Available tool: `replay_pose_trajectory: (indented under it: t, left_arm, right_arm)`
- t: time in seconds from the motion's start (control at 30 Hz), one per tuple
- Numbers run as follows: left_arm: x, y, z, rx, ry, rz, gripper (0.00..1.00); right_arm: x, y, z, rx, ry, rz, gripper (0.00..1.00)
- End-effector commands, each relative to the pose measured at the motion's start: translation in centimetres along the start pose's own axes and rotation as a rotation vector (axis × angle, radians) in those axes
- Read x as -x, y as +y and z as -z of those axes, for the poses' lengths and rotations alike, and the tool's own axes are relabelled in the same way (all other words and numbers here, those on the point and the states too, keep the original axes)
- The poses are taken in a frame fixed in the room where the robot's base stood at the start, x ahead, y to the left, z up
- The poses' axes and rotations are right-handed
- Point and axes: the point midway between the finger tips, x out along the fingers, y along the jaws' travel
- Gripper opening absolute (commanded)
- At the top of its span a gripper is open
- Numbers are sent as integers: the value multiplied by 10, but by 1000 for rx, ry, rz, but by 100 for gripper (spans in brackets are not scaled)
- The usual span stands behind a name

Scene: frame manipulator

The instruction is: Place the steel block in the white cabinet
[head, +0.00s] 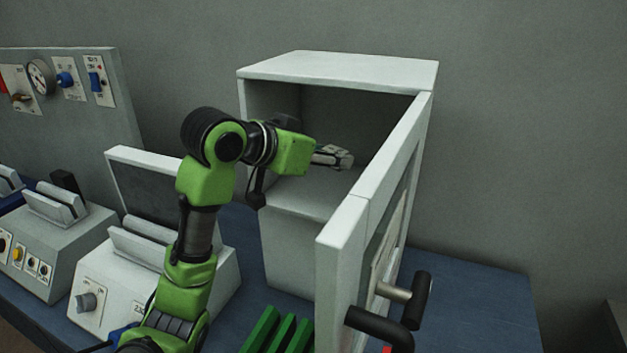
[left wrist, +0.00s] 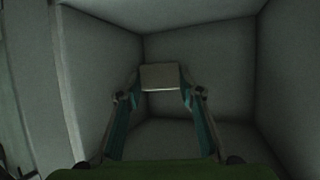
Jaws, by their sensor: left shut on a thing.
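The white cabinet (head: 340,66) stands on the blue bench with its door (head: 385,170) swung open toward the front. My left gripper (head: 340,158) reaches through the open front, above the inner floor. In the left wrist view my left gripper (left wrist: 160,88) is shut on the steel block (left wrist: 160,77), a pale grey rectangular piece between the fingertips. The cabinet's inner walls (left wrist: 200,45) surround it in that view. In the head view the block is hard to tell apart from the fingers. My right gripper is not in view.
The open door with its black handle (head: 415,300) stands to the right of my arm. Toaster-like machines (head: 140,255) and a grey control panel (head: 75,95) are at the left. A green slatted rack (head: 275,332) lies in front of the cabinet.

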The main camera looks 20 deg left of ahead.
Motion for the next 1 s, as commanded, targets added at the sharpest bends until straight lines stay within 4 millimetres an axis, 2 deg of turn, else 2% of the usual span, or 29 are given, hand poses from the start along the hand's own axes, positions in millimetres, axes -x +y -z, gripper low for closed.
replay_pose_trajectory:
  t: [0.13,0.23,0.4,0.63,0.8,1.0]
  left_arm:
    - [-12,-37,-10,7,-4,2,8]
    - [-24,-51,-29,5,-4,-1,8]
    - [-37,-70,-47,2,1,0,8]
    - [-47,-83,-61,3,1,1,8]
    - [-56,-81,-80,5,1,-2,8]
    - [-60,-82,-88,0,4,0,8]
  right_arm:
    - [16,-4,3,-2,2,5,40]
    - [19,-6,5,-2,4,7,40]
    - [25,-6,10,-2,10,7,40]
    - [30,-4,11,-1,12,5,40]
    - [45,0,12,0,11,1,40]
    - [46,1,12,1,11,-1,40]
